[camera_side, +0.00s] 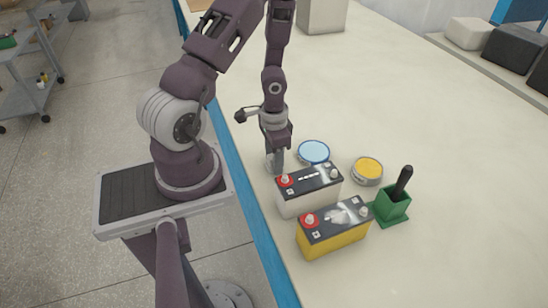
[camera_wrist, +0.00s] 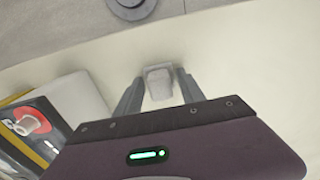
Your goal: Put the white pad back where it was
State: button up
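The white pad (camera_wrist: 159,84) is a small pale block between the two fingertips of my gripper (camera_wrist: 160,76) in the wrist view. The fingers meet its sides with no clear gap, so my gripper looks shut on it. Part of the pad is hidden there by the fingers. The white battery has a dark top and a red terminal cap. The yellow battery (camera_side: 336,240) stands in front of it, with a pale patch on its dark top.
A blue-topped round tin (camera_side: 313,152) stands behind the white battery. A yellow-topped tin (camera_side: 367,169) is to its right. A green holder (camera_side: 391,206) with a black-handled tool stands beside the yellow battery. The table's blue edge (camera_side: 247,190) runs close to my gripper.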

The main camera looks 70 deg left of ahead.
jog(key=shift+o, duration=0.9)
jog(key=d+r+y, duration=0.3)
jog(key=r, duration=1.7)
jog(key=s+d+r+t+h, duration=0.3)
jog(key=s+d+r+t, duration=0.2)
jog(key=d+r, duration=0.7)
jog(key=shift+s+d+r+t, duration=0.25)
jog(key=shift+s+d, duration=0.45)
jog(key=shift+s, duration=0.35)
